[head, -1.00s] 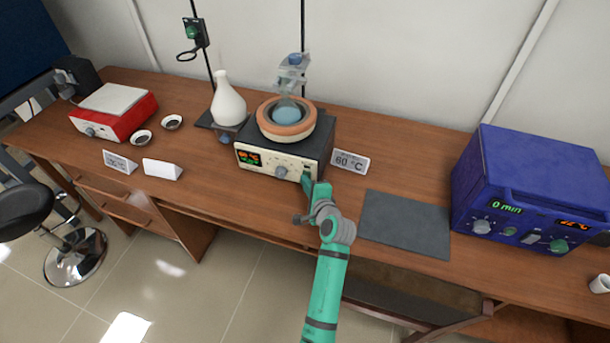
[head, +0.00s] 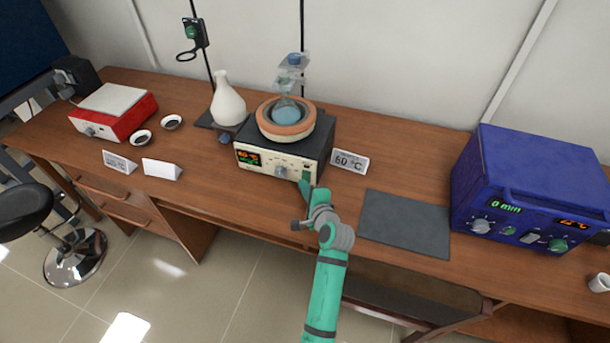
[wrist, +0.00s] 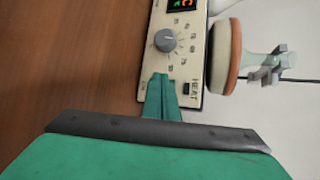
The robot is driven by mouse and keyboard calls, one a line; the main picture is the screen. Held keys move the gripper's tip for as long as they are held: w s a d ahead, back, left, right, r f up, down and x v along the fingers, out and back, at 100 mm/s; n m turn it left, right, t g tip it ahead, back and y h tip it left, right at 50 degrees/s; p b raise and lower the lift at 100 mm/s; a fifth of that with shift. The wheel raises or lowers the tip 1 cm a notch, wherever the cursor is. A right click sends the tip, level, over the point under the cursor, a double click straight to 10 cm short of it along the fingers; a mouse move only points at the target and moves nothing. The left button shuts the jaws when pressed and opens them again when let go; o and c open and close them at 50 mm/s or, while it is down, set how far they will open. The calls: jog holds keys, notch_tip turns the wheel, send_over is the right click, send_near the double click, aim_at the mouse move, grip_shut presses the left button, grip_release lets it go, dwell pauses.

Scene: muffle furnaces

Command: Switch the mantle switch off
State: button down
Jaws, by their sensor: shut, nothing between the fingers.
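The heating mantle (head: 285,150) stands on the bench, a black box with a cream front panel, lit display and grey knob. The knob also shows in the wrist view (wrist: 166,40). A small dark switch (wrist: 186,89) sits beside the HEAT label on the panel in the wrist view; its position is too small to read. My gripper (head: 305,182) is shut and empty at the right end of the panel. In the wrist view its fingertips (wrist: 160,80) are over the panel's edge, just beside the switch; contact cannot be told.
A round-bottom flask (head: 286,112) with blue liquid sits in the mantle's bowl. A 60 °C sign (head: 349,163) stands right of the mantle and a white flask (head: 228,105) left. A grey mat (head: 405,222) and blue furnace (head: 530,185) are further right. A red-and-white device (head: 113,112) is at left.

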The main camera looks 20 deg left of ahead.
jog(key=shift+s+f, duration=0.15)
jog(key=shift+s, duration=1.05)
jog(key=shift+s+f, duration=0.15)
jog(key=shift+s, duration=1)
jog(key=shift+s+a, duration=0.1)
jog(key=shift+a, duration=0.2)
jog(key=shift+d, duration=0.15)
jog(key=shift+d, duration=0.15)
